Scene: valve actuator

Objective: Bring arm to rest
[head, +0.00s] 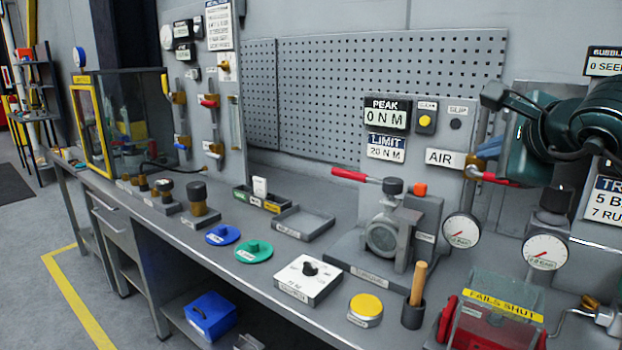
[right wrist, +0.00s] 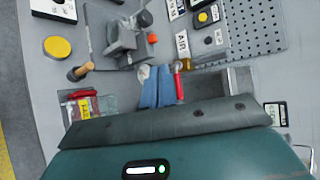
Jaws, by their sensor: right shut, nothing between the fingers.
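My right arm comes in from the right in the head view, in front of the wall panel at the AIR valve. My right gripper (head: 489,149) is there, partly hidden by the arm. In the right wrist view its blue fingers (right wrist: 157,75) are shut with nothing between them. The red AIR valve handle (head: 495,179) is just below the gripper, and in the right wrist view the handle (right wrist: 178,82) stands right beside the fingers. I cannot tell whether they touch. My left gripper is not in view.
Two gauges (head: 462,231) and a red-based clear box labelled FAILS SHUT (head: 497,311) stand below the arm. A vise-like fixture (head: 384,236) with a red lever (head: 350,174) is left of it. A pegboard (head: 400,75) stands behind. The floor at left is open.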

